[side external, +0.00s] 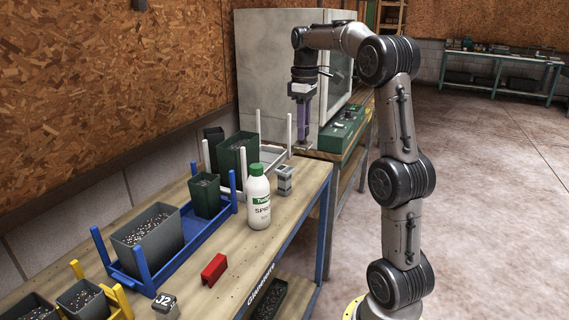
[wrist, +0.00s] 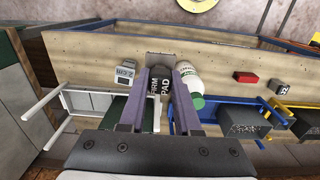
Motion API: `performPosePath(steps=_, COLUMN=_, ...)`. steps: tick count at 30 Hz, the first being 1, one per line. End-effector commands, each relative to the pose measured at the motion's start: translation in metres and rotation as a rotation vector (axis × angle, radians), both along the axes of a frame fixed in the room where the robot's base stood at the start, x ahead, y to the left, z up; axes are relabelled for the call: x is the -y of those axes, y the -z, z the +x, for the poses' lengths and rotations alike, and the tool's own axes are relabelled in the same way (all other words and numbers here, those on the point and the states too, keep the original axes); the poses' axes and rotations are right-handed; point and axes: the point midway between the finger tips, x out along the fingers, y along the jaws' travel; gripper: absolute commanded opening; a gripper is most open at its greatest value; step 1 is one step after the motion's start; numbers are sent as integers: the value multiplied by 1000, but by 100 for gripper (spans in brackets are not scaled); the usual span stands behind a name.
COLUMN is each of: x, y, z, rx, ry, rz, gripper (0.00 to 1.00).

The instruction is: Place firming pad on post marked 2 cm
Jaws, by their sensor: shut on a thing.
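My gripper (side external: 303,120) hangs pointing down above the far end of the bench, with its purple fingers shut on the firming pad. In the wrist view the fingers (wrist: 161,75) flank the pad's dark body, lettered "FIRM PAD" (wrist: 160,88). A flat plate (side external: 302,148) shows below the fingers in the side view. The grey post marked 2 cm (wrist: 125,69) stands on the bench, left of the held pad in the wrist view. In the side view this post (side external: 285,180) stands lower in the picture than the pad, apart from it. Its label is unreadable there.
A red block (side external: 214,270) and a grey block marked J2 (side external: 165,304) sit nearer. Blue (side external: 205,237) and white (side external: 264,160) racks with upright posts line the bench's wall side.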

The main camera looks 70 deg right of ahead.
Motion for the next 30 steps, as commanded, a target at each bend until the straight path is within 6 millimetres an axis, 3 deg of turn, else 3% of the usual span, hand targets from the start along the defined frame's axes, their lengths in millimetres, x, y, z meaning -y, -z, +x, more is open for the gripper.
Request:
performPosePath(steps=12, x=59, y=40, z=62, rx=-2, ry=-1, rz=1, gripper=0)
performPosePath(steps=15, x=69, y=59, z=72, rx=-3, ry=-1, rz=3, gripper=0)
performPosePath(steps=30, x=90, y=110, z=95, rx=-2, ry=-1, rz=2, gripper=0)
